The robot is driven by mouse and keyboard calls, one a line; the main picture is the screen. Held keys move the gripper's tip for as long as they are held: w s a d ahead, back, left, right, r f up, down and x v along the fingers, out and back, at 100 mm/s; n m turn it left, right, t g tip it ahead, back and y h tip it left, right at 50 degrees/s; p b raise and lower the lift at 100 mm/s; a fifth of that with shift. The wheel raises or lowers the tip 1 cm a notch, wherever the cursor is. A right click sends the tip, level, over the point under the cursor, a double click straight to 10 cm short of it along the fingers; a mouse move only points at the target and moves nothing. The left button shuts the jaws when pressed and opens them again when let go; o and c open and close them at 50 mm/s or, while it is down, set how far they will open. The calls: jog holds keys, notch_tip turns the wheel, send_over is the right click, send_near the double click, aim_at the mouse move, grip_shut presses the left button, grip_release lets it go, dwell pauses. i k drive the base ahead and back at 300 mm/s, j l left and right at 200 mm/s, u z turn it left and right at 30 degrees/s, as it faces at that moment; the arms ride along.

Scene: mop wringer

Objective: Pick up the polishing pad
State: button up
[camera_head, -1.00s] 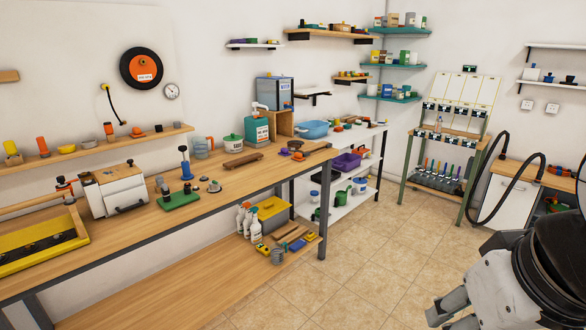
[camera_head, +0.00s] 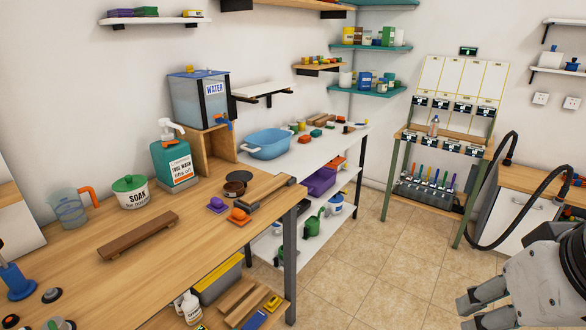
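I cannot tell for certain which thing is the polishing pad. On the wooden workbench (camera_head: 85,285), near its right end, lie a small purple block with a raised top (camera_head: 217,205) and a similar orange one (camera_head: 239,215). A dark brown round dish (camera_head: 237,180) sits just behind them. Small dark-and-light round pieces (camera_head: 52,295) lie at the bench's lower left. My gripper (camera_head: 468,310) is at the bottom right, over the floor, well apart from the bench. Its two fingers are spread with a gap between them, and nothing shows in it.
A brown wooden bar (camera_head: 139,235), a soak pot (camera_head: 131,191), a foul wash bottle (camera_head: 172,155) and a water tank (camera_head: 199,99) stand on or above the bench. A white shelf unit (camera_head: 330,143) with a blue basin (camera_head: 269,144) adjoins it. Tiled floor (camera_head: 350,265) is clear.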

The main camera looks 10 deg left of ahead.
aim_at(217, 205)
jog(key=i+l+u, duration=0.1)
jog(key=i, duration=0.75)
jog(key=i+u, duration=0.2)
jog(key=u, duration=0.2)
jog(key=i+u, duration=0.2)
jog(key=u, duration=0.15)
jog(key=i+u, duration=0.15)
jog(key=u, duration=0.25)
jog(key=i+u, duration=0.35)
jog(key=i+l+u, duration=0.1)
jog(key=u, duration=0.2)
jog(key=l, duration=0.05)
